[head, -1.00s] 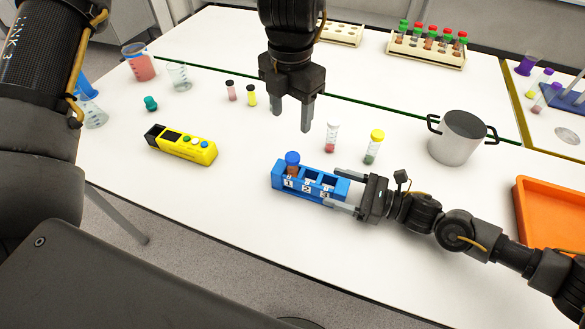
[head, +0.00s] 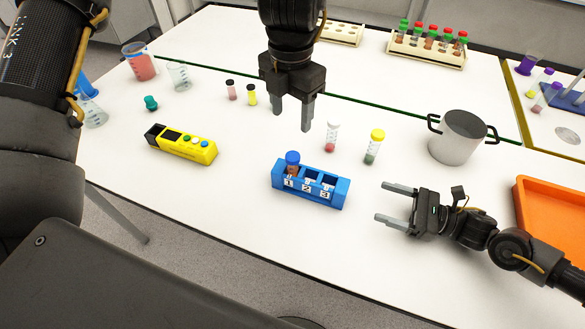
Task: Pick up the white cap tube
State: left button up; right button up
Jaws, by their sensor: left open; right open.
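The white cap tube (head: 331,136) stands upright on the table with reddish contents at its bottom. My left gripper (head: 293,115) points down with its fingers apart and empty, to the left of the white cap tube and apart from it. My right gripper (head: 390,204) is open and empty, low over the table to the right of the blue rack (head: 311,184). The rack has slots marked 1, 2 and 3; a blue cap tube (head: 292,162) stands in slot 1, and the other two slots look empty.
A yellow cap tube (head: 373,147) stands close to the right of the white one. A metal pot (head: 458,138) is further right, and an orange tray (head: 550,225) is at the right edge. A yellow device (head: 181,143) and two small tubes (head: 241,92) are left.

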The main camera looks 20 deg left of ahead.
aim_at(334, 122)
jog(key=k, duration=1.5)
